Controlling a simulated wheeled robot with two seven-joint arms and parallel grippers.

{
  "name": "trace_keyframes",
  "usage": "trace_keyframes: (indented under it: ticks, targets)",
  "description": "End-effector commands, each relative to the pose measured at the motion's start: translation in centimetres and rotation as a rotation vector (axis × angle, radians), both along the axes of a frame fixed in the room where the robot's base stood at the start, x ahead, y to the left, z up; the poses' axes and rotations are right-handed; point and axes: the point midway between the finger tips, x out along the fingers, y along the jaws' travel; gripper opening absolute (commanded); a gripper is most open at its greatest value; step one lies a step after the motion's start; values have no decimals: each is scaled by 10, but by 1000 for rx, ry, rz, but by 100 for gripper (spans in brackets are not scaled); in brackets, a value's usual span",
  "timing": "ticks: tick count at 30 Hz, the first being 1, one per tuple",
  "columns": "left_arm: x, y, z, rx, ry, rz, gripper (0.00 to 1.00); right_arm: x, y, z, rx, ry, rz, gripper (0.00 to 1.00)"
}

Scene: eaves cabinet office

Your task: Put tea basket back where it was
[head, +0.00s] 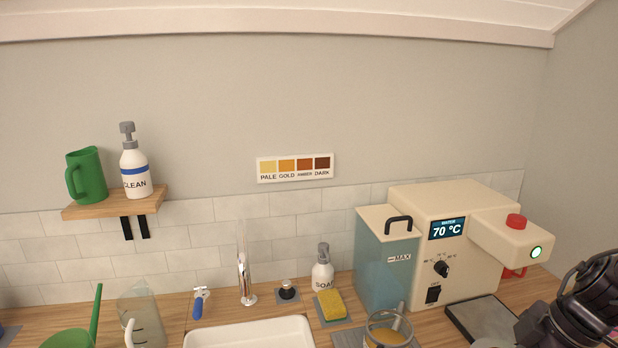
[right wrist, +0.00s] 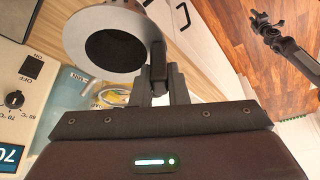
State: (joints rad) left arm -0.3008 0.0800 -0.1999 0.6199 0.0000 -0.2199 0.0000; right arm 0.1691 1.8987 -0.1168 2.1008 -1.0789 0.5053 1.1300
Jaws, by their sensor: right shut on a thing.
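The tea basket (right wrist: 138,57) is in the right wrist view, a round piece with a wide grey metal rim, a dark middle and a black handle. My right gripper (right wrist: 159,88) is shut on that handle and holds the basket clear of the counter. In the head view my dark right arm is at the lower right edge; I cannot make out the basket there. A black arm end, likely my left gripper (right wrist: 268,24), shows small over the floor in the right wrist view; its jaws are too small to read. It is out of the head view.
The cream water machine (head: 465,275) with a blue-grey tank (head: 385,262) stands at the back right; a dark tray (head: 483,318) lies before it. A glass vessel with amber contents (head: 388,331), a sponge (head: 330,304), a soap bottle (head: 322,274) and the sink (head: 250,333) are left of it.

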Motion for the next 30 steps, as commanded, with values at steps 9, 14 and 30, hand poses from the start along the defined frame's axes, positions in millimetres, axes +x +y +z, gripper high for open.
trace_keyframes:
  ticks: [9, 14, 30]
  targets:
    - [-1, 0, -7, 0, 1, 0, 36, 4, 28, -46, 8, -8, -343, 0]
    - [-1, 0, -9, 0, 1, 0, 36, 10, 58, -61, 5, -9, -439, 0]
    - [0, 0, -16, 0, 0, 0, 36, 28, 144, -73, -2, -5, -587, 0]
